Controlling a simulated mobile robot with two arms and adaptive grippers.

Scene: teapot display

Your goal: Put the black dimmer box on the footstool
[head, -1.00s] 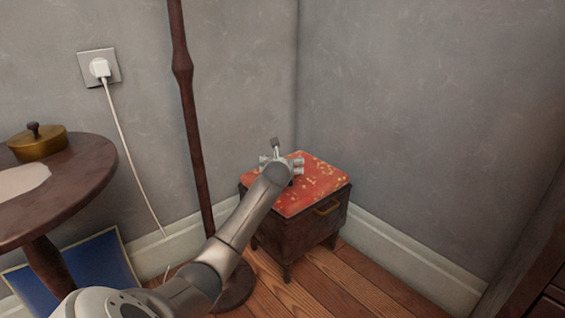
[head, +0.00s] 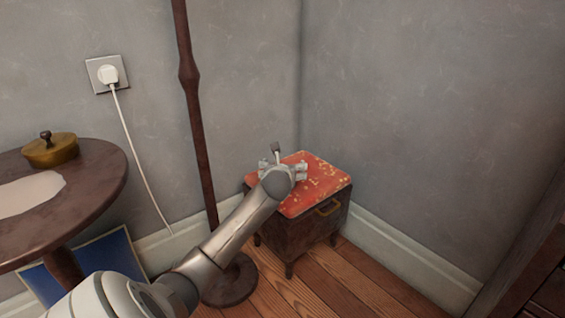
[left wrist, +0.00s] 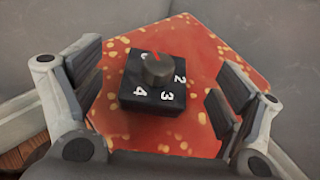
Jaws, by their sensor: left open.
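The black dimmer box (left wrist: 155,90), with a round grey knob and white numbers, shows in the left wrist view. It appears to rest upright on the red, gold-flecked top of the footstool (left wrist: 200,38). In the head view the footstool (head: 325,178) stands in the corner, and my gripper and arm hide the box. My left gripper (head: 283,163) is over the footstool's top. In the left wrist view its open fingers are on either side of the box, with red cushion showing between each finger and the box. My right gripper is not in view.
A dark pole (head: 190,90) on a round base stands left of the footstool. A round wooden table (head: 95,190) with a brass lidded pot (head: 50,151) is at the left. A blue panel (head: 105,257) leans below it. A dark cabinet (head: 540,270) edges the right.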

